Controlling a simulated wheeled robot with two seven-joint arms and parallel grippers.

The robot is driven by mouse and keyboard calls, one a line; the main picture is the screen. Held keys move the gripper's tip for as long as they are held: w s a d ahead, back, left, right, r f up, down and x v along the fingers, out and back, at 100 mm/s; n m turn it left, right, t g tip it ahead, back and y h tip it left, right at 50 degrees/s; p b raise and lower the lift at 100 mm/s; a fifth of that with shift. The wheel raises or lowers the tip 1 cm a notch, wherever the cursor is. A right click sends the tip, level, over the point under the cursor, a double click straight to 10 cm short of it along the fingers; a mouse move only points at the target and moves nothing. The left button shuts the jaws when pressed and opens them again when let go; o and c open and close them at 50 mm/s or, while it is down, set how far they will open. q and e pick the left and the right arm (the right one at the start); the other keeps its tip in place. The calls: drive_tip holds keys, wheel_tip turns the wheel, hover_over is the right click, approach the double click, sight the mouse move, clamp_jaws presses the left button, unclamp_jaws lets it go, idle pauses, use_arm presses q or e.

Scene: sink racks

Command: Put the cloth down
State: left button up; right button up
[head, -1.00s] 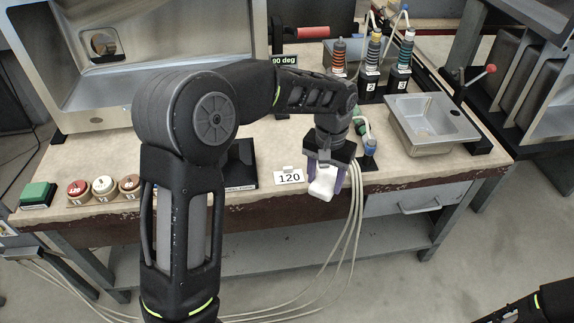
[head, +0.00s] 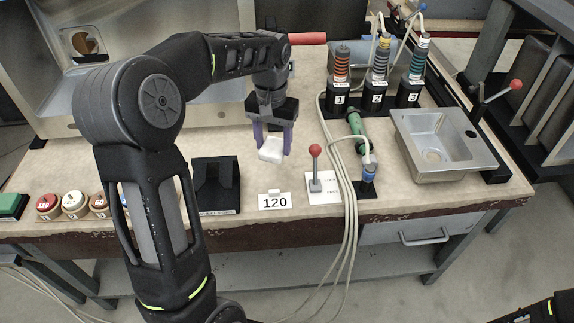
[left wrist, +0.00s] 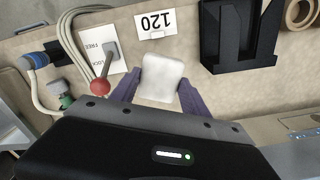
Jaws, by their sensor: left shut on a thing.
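The cloth (head: 271,151) is a small white folded block between the purple fingers of my left gripper (head: 272,146) in the head view. My left gripper is shut on it and holds it over the workbench (head: 236,148), behind the "120" card. In the left wrist view the cloth (left wrist: 161,78) sits between the two purple fingers (left wrist: 158,90), its face clear. I cannot tell exactly how far it is above the bench top. My right gripper is not in view; only a dark part of that arm shows at the bottom right.
A "120" card (head: 275,201) and a red-knobbed lever (head: 315,168) stand near the front edge. A black holder (head: 216,186) is to the left. Hoses (head: 340,190), numbered bottles (head: 378,75) and a metal sink (head: 440,145) are to the right.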

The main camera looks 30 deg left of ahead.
use_arm(q)
drive_tip(key=shift+a+r, duration=0.15)
drive_tip(key=shift+a, duration=0.05)
drive_tip(key=shift+s+r, duration=0.15)
drive_tip(key=shift+s, duration=0.15)
drive_tip(key=shift+w+f, duration=0.1)
drive_tip(key=shift+f, duration=3.15)
drive_tip(key=shift+f, duration=1.85)
drive_tip(key=shift+f, duration=0.1)
drive_tip(key=o, duration=1.5)
drive_tip(key=shift+c, duration=0.2)
